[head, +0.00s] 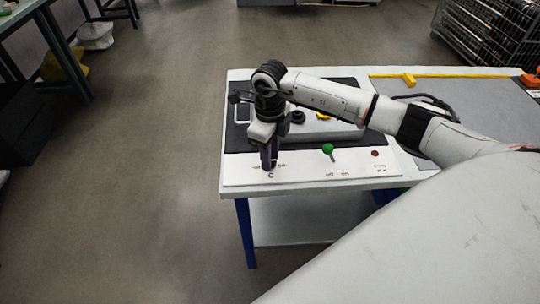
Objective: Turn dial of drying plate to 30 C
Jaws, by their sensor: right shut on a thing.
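The drying plate's white control panel (310,172) runs along the front edge of the table. My right gripper (269,164) points down at the left part of this panel. Its fingers are shut on the dial, which they hide almost wholly. The dial's pointer position cannot be read, and the markings around it are too small to make out. The dark drying plate surface (237,137) lies behind the panel, partly covered by my right arm. My left gripper is not in view.
A green knob (328,149) and a small red button (375,153) sit on the panel to the right of my gripper. A grey device (345,130) stands behind them. A yellow rail (450,75) runs along the table's back edge. The floor left of the table is clear.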

